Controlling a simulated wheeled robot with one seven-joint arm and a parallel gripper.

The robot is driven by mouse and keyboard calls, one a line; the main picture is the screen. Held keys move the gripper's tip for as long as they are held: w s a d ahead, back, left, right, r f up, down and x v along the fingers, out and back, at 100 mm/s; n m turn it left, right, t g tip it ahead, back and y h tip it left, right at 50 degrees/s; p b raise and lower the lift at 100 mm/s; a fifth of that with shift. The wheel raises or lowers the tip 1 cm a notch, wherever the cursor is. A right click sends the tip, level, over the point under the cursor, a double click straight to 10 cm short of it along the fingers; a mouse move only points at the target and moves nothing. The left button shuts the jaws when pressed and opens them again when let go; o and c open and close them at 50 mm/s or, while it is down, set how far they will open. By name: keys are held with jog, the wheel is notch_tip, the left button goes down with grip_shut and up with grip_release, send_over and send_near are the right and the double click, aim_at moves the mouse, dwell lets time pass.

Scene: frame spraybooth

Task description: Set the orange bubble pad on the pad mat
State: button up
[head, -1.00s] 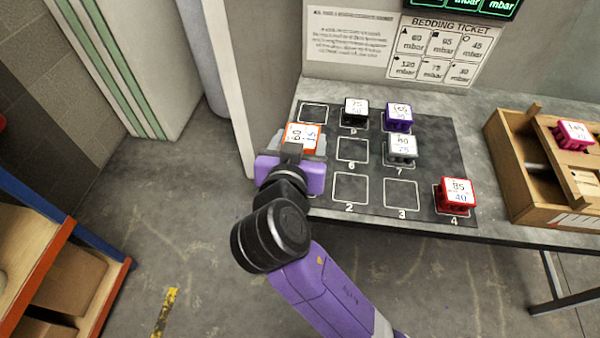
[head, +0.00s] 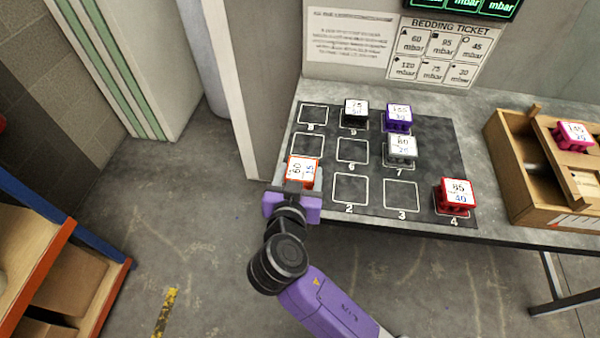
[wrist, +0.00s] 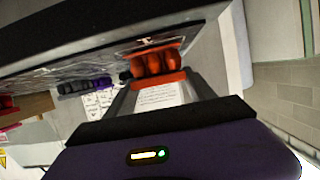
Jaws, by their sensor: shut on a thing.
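The orange bubble pad (head: 301,170) has a white label reading 60 and 15, and it is in my gripper (head: 299,183). In the head view it appears over the front left part of the dark pad mat (head: 328,211), near the table's front edge. In the wrist view the pad's orange bubbles (wrist: 156,66) show between the fingers, close to the mat surface (wrist: 70,75). I cannot tell whether the pad touches the mat. The square under it is hidden by the pad and gripper.
A black pad (head: 355,112), purple pad (head: 398,116), silver pad (head: 402,149) and red pad (head: 456,195) stand on the mat. Squares 2, 3 and 6 are empty. A wooden box (head: 528,190) with a pink pad (head: 573,136) is at right. A wall panel (head: 236,90) borders the left.

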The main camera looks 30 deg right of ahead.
jog(key=shift+f, duration=0.15)
jog(key=o, duration=1.4)
jog(key=shift+a+r, duration=0.1)
jog(key=shift+r, duration=0.2)
jog(key=b+v, duration=0.1)
jog(key=v, duration=1.1)
jog(key=shift+f, duration=0.1)
